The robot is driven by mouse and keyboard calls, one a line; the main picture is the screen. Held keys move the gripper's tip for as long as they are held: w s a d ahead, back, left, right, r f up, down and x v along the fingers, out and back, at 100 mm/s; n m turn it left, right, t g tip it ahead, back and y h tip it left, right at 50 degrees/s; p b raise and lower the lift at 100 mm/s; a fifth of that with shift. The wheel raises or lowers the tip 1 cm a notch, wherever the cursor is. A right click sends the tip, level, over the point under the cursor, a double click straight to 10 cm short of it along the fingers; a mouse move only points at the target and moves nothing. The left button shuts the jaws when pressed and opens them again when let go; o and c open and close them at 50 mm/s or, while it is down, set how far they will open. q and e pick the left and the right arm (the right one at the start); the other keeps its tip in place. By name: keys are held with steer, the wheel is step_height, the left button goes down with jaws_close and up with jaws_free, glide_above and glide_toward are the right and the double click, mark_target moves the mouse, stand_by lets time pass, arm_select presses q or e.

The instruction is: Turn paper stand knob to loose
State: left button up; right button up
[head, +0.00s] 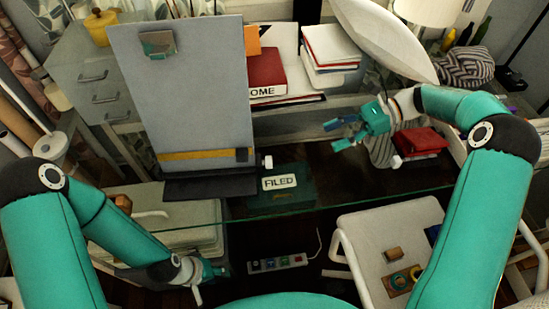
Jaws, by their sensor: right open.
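The paper stand (205,105) is a tall grey board with a yellow strip and a dark ledge near its foot, upright on the glass desk. A small pale knob (267,162) sticks out at its lower right side. My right gripper (336,134) is open and empty, to the right of the knob and a little above it in the picture, clearly apart from it. My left gripper (206,284) is low at the left, below the desk edge in the picture and away from the stand. Its fingers are too small to read.
A green box labelled FILED (280,197) lies just below the knob. Red books (422,140) lie right of my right gripper. A red book (266,76) and stacked books (331,48) stand behind. A white chair (385,225) is at lower right.

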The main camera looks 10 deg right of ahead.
mark_target(275, 169)
steer(key=p+x, duration=0.2)
steer(key=x, duration=1.5)
steer(key=shift+d, duration=0.1)
steer(key=shift+c, duration=0.2)
jaws_close()
steer(key=shift+f, duration=0.1)
